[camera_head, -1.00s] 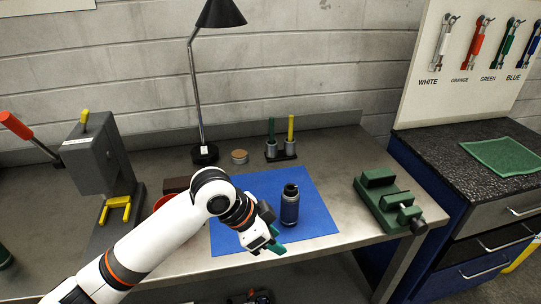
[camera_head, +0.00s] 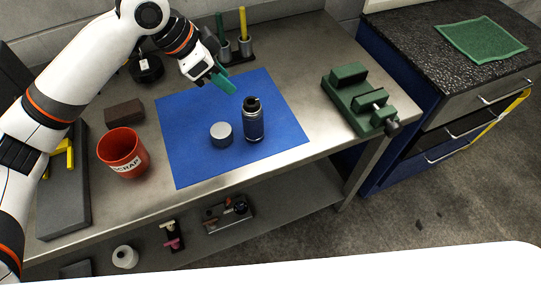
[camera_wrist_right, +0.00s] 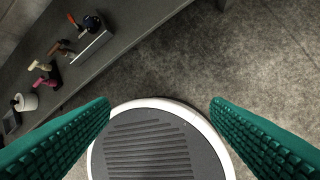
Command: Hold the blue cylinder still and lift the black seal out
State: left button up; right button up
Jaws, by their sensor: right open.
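The blue cylinder (camera_head: 254,126) stands upright on the blue mat in the head view. A black piece (camera_head: 252,103) sits at its top; I cannot make out whether the seal is separate from the cylinder's rim. My left gripper (camera_head: 222,80) has teal fingers and hangs above the back of the mat, behind and left of the cylinder, apart from it. Its jaw gap is too small to judge. My right gripper (camera_wrist_right: 160,106) shows in the right wrist view with teal fingers wide apart and nothing between them, away from the bench top.
A short grey cylinder (camera_head: 221,134) is beside the blue one on the mat (camera_head: 190,165). A red scrap cup (camera_head: 122,155) and brown block (camera_head: 124,113) stand left. A green vise (camera_head: 358,98) is right. A lower shelf (camera_head: 290,205) holds small items.

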jog(key=w+a+r+m+t+y, duration=0.2)
jog(key=w+a+r+m+y, duration=0.25)
jog(key=w+a+r, duration=0.45)
jog(key=a+r+m+y, duration=0.2)
jog(key=a+r, duration=0.2)
jog(key=r, duration=0.4)
jog(key=s+a+r+m+y, duration=0.1)
jog(key=a+r+m+y, duration=0.15)
jog(key=a+r, duration=0.35)
jog(key=a+r+m+y, duration=0.1)
jog(key=a+r+m, duration=0.2)
jog(key=r, duration=0.6)
jog(key=w+r+m+t, duration=0.5)
jog(key=r+m+t, duration=0.1)
jog(key=r+m, duration=0.1)
jog(key=m+t+h, duration=0.5)
jog(key=m+h, duration=0.2)
jog(key=m, duration=0.3)
send_near(257, 133)
jog(key=shift+w+a, duration=0.2)
jog(key=shift+w, duration=0.65)
jog(key=x, duration=1.1)
jog(key=shift+s, duration=0.1)
